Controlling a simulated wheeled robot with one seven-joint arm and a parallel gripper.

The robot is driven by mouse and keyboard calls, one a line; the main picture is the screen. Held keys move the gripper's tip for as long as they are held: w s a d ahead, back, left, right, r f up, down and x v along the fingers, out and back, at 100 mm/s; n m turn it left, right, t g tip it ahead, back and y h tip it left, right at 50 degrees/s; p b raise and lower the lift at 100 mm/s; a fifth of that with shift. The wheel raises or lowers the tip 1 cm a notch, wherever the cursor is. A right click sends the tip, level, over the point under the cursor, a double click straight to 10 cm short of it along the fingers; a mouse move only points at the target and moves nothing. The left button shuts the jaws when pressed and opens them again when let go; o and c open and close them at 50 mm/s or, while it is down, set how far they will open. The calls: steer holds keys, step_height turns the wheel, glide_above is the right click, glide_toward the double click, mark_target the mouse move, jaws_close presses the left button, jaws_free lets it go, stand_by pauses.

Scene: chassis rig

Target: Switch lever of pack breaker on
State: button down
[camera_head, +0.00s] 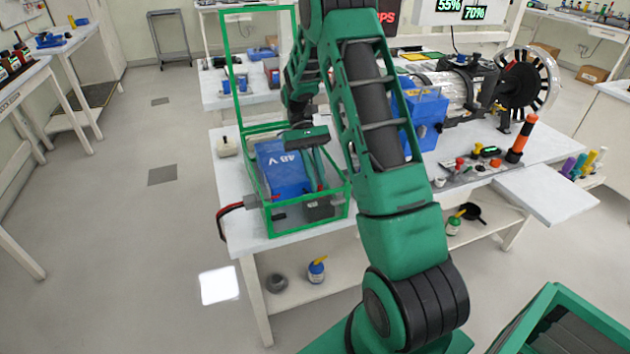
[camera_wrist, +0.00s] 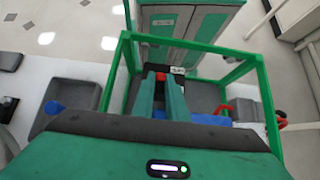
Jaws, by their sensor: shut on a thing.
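The pack breaker (camera_head: 320,208) is a dark box low in the front right of a green-framed case (camera_head: 268,233), beside a blue 48 V pack (camera_head: 280,172). My gripper (camera_head: 321,186) reaches down into the case over the breaker. In the wrist view, a small red lever end (camera_wrist: 160,76) shows between the fingertips of my gripper (camera_wrist: 160,82), which is shut on it. A small white label (camera_wrist: 178,70) is just right of it. My fingers hide most of the lever and breaker, and I cannot tell the lever's setting.
The case's green lid frame (camera_head: 226,65) stands open at the back. A red and black cable (camera_head: 232,208) leaves the case on the left. A blue box (camera_head: 428,118) and a motor assembly (camera_head: 455,82) stand to the right on the bench. The floor at left is mostly clear.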

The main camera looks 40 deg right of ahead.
steer(key=shift+w+g, duration=0.25)
steer(key=shift+g, duration=0.15)
steer(key=c, duration=1.8)
jaws_free()
steer(key=shift+f, duration=0.1)
steer(key=shift+o, duration=0.2)
